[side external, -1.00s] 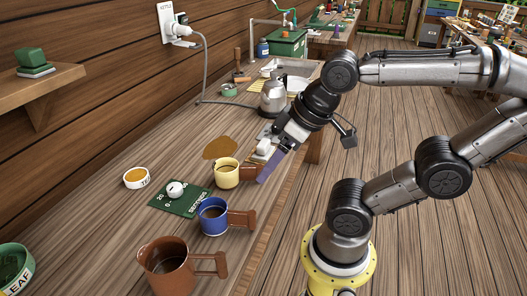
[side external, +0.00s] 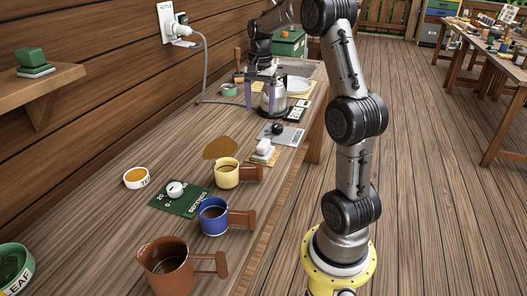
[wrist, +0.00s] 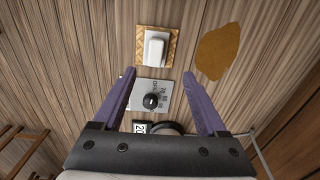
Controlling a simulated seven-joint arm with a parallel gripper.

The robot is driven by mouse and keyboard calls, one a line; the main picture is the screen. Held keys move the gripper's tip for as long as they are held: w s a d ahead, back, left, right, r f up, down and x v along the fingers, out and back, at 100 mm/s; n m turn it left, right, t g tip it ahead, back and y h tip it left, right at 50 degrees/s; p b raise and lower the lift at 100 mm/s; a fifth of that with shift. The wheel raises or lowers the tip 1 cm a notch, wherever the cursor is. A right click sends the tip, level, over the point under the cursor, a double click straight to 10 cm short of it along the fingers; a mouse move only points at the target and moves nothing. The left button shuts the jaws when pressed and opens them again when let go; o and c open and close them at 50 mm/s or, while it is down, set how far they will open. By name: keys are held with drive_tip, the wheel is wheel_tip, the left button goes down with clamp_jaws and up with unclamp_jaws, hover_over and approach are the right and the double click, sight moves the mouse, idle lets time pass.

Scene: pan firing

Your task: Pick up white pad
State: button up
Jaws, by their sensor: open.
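The white pad (side external: 264,146) is a small pale block on a tan woven mat (side external: 263,157), behind the yellow mug on the bench.
A grey plate with a black knob (side external: 278,129) lies between the pad and the kettle (side external: 273,99). A yellow mug (side external: 227,173), a blue mug (side external: 212,217) and a brown mug (side external: 168,268) stand nearer the camera.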

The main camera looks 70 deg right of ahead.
drive_tip(key=s+d+f, duration=0.1)
drive_tip(key=s+f, duration=0.1)
hover_over(263, 142)
drive_tip(key=s, duration=0.1)
drive_tip(key=shift+m, duration=0.3)
drive_tip(key=f, duration=0.7)
drive_tip(key=shift+a+f, duration=0.15)
drive_tip(key=shift+a, duration=0.1)
drive_tip(key=shift+w+d+f, duration=0.1)
drive_tip(key=shift+w+f, duration=0.1)
drive_tip(key=shift+f, duration=1.2)
drive_tip(key=shift+w+d+f, duration=0.1)
drive_tip(key=shift+w+f, duration=0.1)
drive_tip(key=shift+f, duration=1.2)
clamp_jaws()
